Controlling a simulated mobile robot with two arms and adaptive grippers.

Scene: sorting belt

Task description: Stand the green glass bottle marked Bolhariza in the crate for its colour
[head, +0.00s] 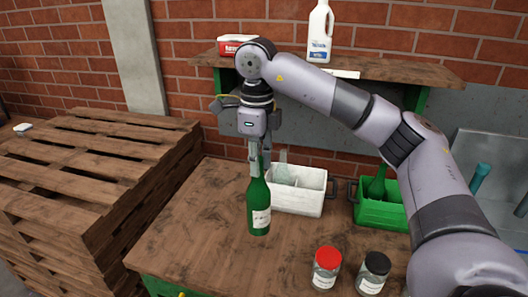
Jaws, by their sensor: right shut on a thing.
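My right gripper (257,152) points down and is shut on the neck of the green glass bottle (258,203). The bottle hangs nearly upright over the wooden table, in front of and left of the white crate. Its pale label faces me, but the print is too small to read. I cannot tell how far its base is from the tabletop. The green crate (381,214) stands at the right, with another green bottle (377,184) in it; my right arm hides part of this crate. My left gripper is not in view.
A white crate (297,204) with clear glass in it stands beside the green crate. A red-lidded jar (326,269) and a black-lidded jar (373,274) stand at the table's front. A shelf (380,72) holds a white bottle (319,34). The table's left part is clear.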

